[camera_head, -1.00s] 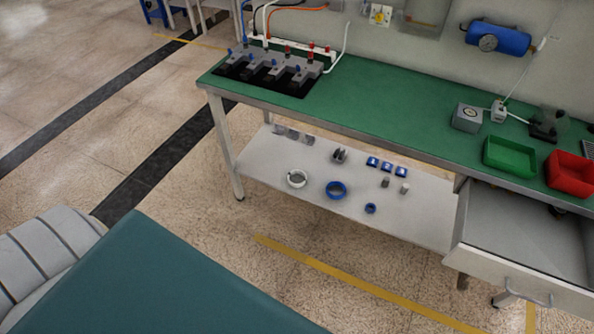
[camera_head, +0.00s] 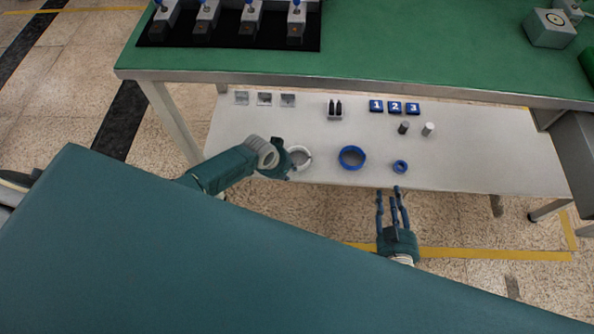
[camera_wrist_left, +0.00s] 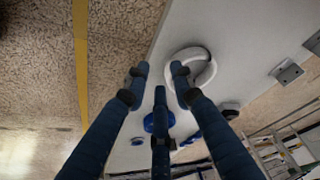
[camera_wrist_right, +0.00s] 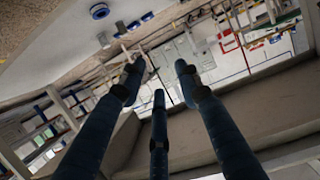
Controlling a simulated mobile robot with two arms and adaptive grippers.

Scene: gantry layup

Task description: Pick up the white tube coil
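The white tube coil (camera_head: 309,158) lies flat on the lower shelf (camera_head: 460,165), near its front edge. My left gripper (camera_head: 284,160) is at the coil's left side and hides part of it. In the left wrist view the open left fingers (camera_wrist_left: 160,72) point towards the white coil (camera_wrist_left: 209,72); one fingertip overlaps its left edge, and contact cannot be told. My right gripper (camera_head: 391,193) is open and empty in front of the shelf. The right wrist view also shows its spread fingers (camera_wrist_right: 159,70) with nothing between them.
A blue coil (camera_head: 342,160) and a smaller blue ring (camera_head: 400,167) lie right of the white coil. Numbered blue blocks (camera_head: 394,107), two small cylinders and grey brackets (camera_head: 264,99) sit farther back. The green worktop (camera_head: 400,45) overhangs above; a table leg (camera_head: 170,120) stands at left.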

